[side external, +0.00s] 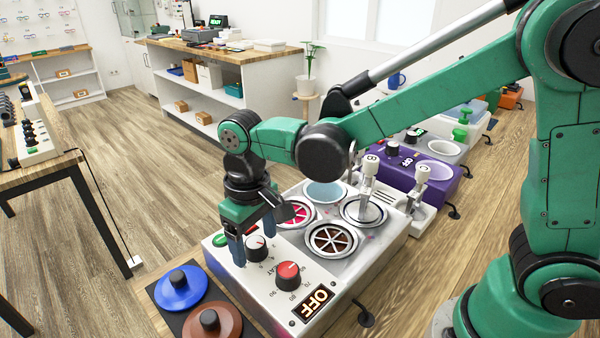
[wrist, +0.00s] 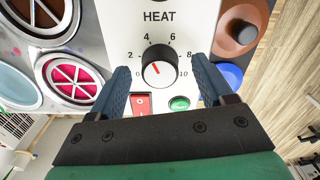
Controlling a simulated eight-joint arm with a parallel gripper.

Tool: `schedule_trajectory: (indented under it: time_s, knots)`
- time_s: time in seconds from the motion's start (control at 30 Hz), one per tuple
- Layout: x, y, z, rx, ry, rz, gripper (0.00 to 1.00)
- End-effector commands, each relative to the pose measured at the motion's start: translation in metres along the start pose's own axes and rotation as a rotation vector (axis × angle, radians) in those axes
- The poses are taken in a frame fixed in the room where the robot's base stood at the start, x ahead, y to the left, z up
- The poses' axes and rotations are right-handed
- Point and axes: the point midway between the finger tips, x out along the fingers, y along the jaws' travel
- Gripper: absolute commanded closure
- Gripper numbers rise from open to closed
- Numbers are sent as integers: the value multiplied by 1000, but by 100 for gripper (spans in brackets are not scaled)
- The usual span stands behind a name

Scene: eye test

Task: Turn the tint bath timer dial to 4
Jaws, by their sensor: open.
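The tint bath unit (side external: 335,277) is a white box with several round wells and two dials. Its black dial (side external: 256,247) also shows in the wrist view (wrist: 158,70), under the label HEAT, with a scale up to 10. I read no timer label. My gripper (side external: 253,238) is open, its blue fingers (wrist: 163,80) on either side of the black dial, with gaps showing.
A red switch (wrist: 143,104) and a green button (wrist: 180,103) lie close to the fingers. An OFF display (side external: 314,302) is at the unit's front corner. Blue (side external: 180,291) and brown (side external: 211,327) knobbed discs lie beside the unit. A purple unit (side external: 428,175) stands behind.

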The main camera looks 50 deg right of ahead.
Motion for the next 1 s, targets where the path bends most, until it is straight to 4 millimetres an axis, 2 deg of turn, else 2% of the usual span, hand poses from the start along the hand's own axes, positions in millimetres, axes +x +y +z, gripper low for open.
schedule_trajectory:
  time_s: [0.5,0.87,1.0]
  knots:
    - [-53,0,0,0,0,0,27]
    - [-56,0,0,1,2,0,27]
    - [-60,11,6,18,47,-8,27]
